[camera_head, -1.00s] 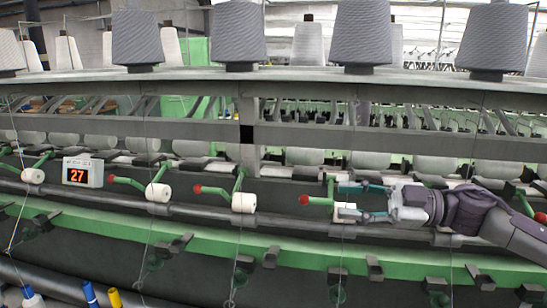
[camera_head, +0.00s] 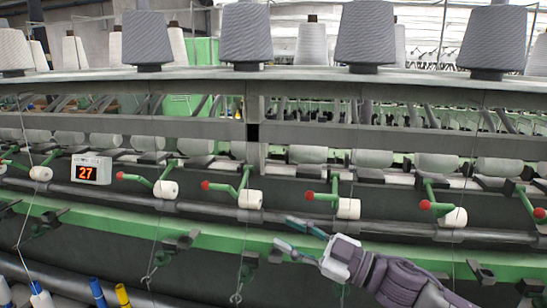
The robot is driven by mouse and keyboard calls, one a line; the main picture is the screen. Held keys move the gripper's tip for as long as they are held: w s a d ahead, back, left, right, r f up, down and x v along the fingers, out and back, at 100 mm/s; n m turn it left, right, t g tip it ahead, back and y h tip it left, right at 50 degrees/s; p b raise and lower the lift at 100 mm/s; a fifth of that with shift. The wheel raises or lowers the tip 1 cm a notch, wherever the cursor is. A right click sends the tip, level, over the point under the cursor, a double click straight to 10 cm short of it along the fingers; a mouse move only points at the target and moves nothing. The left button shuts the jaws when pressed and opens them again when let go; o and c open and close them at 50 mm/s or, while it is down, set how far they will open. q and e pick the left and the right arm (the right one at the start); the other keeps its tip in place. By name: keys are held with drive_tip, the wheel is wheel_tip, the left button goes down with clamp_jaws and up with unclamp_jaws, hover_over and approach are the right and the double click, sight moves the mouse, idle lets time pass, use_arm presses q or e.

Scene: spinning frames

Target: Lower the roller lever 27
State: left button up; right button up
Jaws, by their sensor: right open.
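A small white box with a red "27" display (camera_head: 91,170) sits on the rail at the left. Just right of it is a green lever (camera_head: 141,181) with a red knob and a white roller (camera_head: 166,189). Similar levers stand along the rail, one with its white roller (camera_head: 348,208) right of centre. The display does not make clear which neighbouring lever it marks. My right gripper (camera_head: 281,231) is open and empty, pointing left in front of the green beam, below the rollers and apart from them. My left gripper is out of view.
A long green beam (camera_head: 220,236) with dark brackets runs below the rollers. Grey yarn cones (camera_head: 365,33) stand on the top shelf. Thin threads hang down in front. Blue and yellow tubes (camera_head: 123,295) are at the lower left.

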drive_tip(key=s+d+f+m+t+h, duration=0.2)
drive_tip(key=s+d+f+m+h, duration=0.15)
drive_tip(key=f+m+h, duration=0.5)
drive_tip(key=s+d+f+m+t+h, duration=0.15)
drive_tip(key=s+f+m+h, duration=0.3)
drive_tip(key=f, duration=0.65)
drive_tip(key=s+d+f+m+g+h, duration=0.2)
drive_tip(key=s+d+f+g, duration=0.4)
drive_tip(key=s, duration=0.5)
drive_tip(key=s+d+f+m+g+h, duration=0.15)
drive_tip(key=s+d+f+g, duration=0.25)
drive_tip(key=s+d+f, duration=0.5)
drive_tip(key=s+a+f+b, duration=0.1)
drive_tip(key=a+f+b, duration=0.15)
drive_tip(key=f, duration=1.25)
drive_tip(key=s+a+f+b, duration=0.1)
drive_tip(key=s+f+b, duration=0.15)
drive_tip(key=f, duration=1.15)
drive_tip(key=s+d+f+g+b, duration=0.1)
drive_tip(key=s+f+b, duration=0.1)
drive_tip(key=s+f, duration=0.6)
drive_tip(key=s+d+f+g+h+b, duration=0.1)
drive_tip(key=s+d+f+b, duration=0.1)
drive_tip(key=s+f, duration=0.6)
wheel_tip(320, 180, down, 7)
drive_tip(key=shift+s+d+r+n+b, duration=0.1)
drive_tip(key=shift+s+d+n+b, duration=0.3)
drive_tip(key=shift+b, duration=0.2)
